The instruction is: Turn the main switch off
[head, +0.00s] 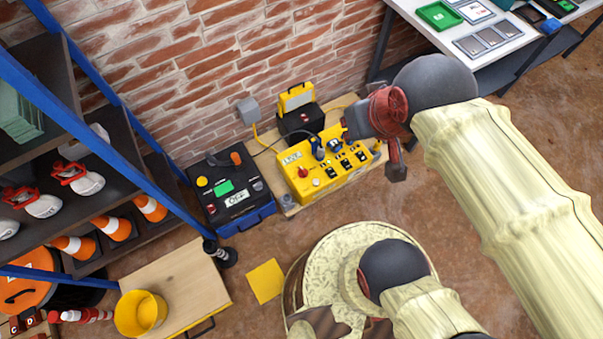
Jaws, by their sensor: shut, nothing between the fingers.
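The yellow control box (325,173) stands on a wooden board by the brick wall, with a "LIVE" label on it. A round red knob (302,172) sits at its left end; I cannot tell whether this is the main switch or how it is set. A row of small dark switches (345,164) and blue parts lie to the knob's right. My gripper (396,173) is shut and empty, just right of the yellow box and apart from the red knob. My wrist covers part of the space behind the box's right end.
A black-and-blue case (232,190) labelled "OFF" stands left of the box. A small black-and-yellow case (299,112) stands behind it. A blue-framed shelf (110,110) is at left, a white table (465,30) at upper right. Floor right of the box is clear.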

